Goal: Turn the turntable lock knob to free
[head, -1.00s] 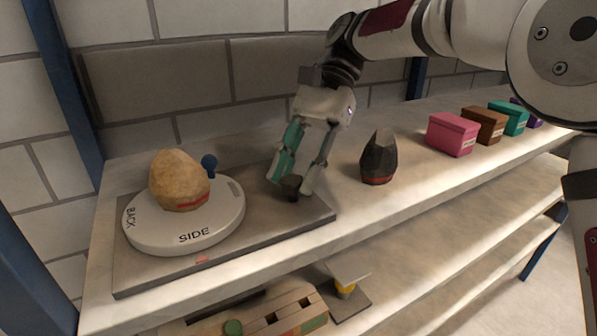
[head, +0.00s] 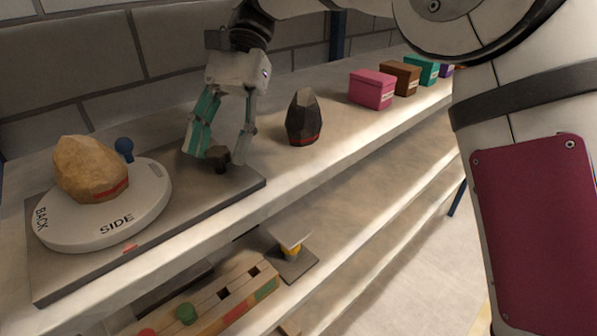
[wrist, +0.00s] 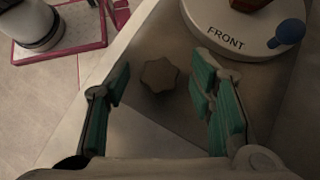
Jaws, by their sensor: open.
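The lock knob is a small dark lobed knob (head: 218,157) on the right part of the grey base plate (head: 205,192). In the wrist view the knob (wrist: 159,75) lies between and a little beyond my open fingers, nearer the left one. My gripper (head: 222,155) has teal finger pads, points down and is empty; I cannot tell whether a finger touches the knob. The round white turntable (head: 150,205) stands on the plate's left part, marked BACK and SIDE, with FRONT showing in the wrist view. A tan rock (head: 88,165) with a red band sits on it.
A blue ball-topped peg (head: 124,147) stands at the turntable's rim. A dark faceted stone (head: 304,118) stands right of my gripper. Several coloured boxes, the pink one (head: 371,90) nearest, line the shelf farther right. A wooden block rack (head: 215,305) is on the shelf below.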

